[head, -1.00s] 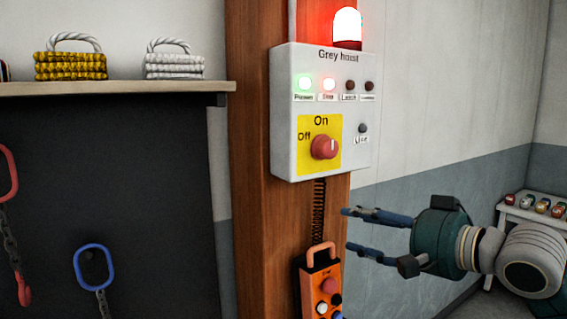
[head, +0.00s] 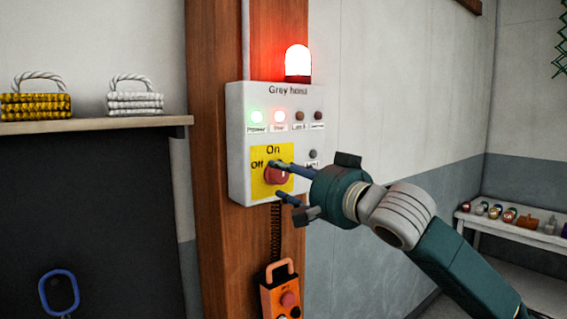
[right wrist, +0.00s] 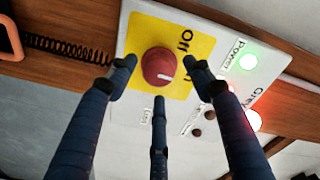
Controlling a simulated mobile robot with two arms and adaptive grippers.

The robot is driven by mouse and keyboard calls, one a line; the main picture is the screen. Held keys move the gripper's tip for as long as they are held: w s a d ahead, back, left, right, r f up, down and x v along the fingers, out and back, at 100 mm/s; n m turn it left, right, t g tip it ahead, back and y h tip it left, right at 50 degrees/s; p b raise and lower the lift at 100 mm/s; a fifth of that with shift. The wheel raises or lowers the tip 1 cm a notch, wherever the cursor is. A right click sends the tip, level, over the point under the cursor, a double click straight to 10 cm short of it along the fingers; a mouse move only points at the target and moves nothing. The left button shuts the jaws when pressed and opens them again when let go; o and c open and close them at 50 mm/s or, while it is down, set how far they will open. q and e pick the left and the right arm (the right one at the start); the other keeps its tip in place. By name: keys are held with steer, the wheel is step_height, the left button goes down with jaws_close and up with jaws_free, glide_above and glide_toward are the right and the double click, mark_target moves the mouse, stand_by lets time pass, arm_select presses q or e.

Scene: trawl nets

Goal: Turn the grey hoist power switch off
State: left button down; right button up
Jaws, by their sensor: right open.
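The grey hoist box (head: 238,170) is a pale panel on a wooden post. Its red rotary switch knob (head: 283,176) sits on a yellow plate marked On at the top and Off at the left. The knob's white mark shows in the right wrist view (right wrist: 158,67), but its exact setting is hard to tell. The green Power lamp (head: 257,116) is lit. My right gripper (head: 276,179) is open at the knob, its fingers spread around it with gaps visible in the wrist view. One finger partly hides the knob in the head view. My left gripper is out of view.
A red beacon (head: 298,62) glows on top of the box. An orange pendant control (head: 280,291) hangs below on a coiled cord. A shelf with rope bundles (head: 135,95) is at the left, and a white bench (head: 500,232) with small items is at the right.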

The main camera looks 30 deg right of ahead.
steer(key=shift+w+p, duration=0.3)
steer(key=shift+w, duration=0.8)
steer(key=shift+c, duration=0.2)
steer(key=shift+s, duration=0.1)
steer(key=c, duration=1.1)
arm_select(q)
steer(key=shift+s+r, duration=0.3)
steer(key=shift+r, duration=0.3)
